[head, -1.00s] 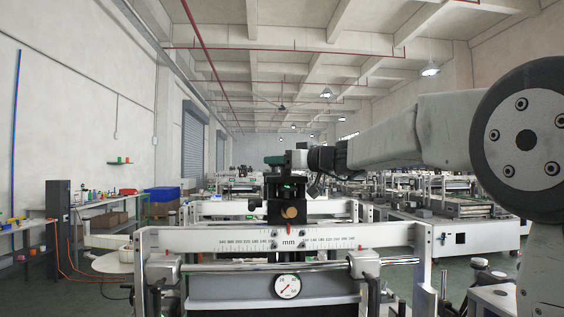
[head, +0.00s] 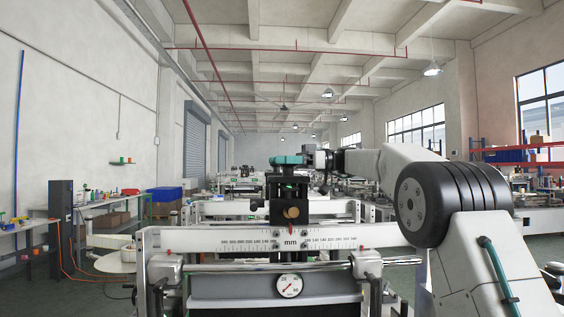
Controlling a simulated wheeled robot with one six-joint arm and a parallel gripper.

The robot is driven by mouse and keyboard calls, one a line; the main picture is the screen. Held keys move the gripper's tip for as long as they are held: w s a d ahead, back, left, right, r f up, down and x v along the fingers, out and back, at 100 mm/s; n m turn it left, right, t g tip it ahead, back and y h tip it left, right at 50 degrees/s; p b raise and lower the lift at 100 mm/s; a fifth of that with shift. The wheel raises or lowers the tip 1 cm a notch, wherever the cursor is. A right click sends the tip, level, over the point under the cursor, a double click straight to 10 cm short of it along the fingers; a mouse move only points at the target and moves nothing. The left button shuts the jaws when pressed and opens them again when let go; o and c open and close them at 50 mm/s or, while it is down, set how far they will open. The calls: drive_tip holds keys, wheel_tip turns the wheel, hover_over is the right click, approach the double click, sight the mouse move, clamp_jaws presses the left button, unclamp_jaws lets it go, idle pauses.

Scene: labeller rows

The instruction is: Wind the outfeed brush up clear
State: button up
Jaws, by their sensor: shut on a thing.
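A black adjuster block (head: 289,190) with a brass knob (head: 291,212) stands on a white cross beam (head: 215,240) marked in mm. A teal handle (head: 286,160) sits on top of the block. My gripper (head: 304,158) reaches in from the right at the handle's height and is shut on it; the fingertips are small and partly hidden. A round dial gauge (head: 289,286) sits below the beam, on a grey panel with a dark strip under it. I cannot make out the brush bristles.
A steel rod (head: 310,265) runs below the beam between two clamp blocks. A white round table (head: 118,262) and a workbench with small goods stand at the left. More machine rows fill the background. Open floor lies at the left.

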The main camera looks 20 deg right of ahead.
drive_tip(key=shift+s+n+g, duration=0.1)
drive_tip(key=shift+n+g, duration=0.7)
drive_tip(key=shift+g, duration=0.4)
drive_tip(key=shift+r+g, duration=0.1)
drive_tip(key=shift+g, duration=0.3)
drive_tip(key=o, duration=0.9)
drive_tip(key=shift+o, duration=0.2)
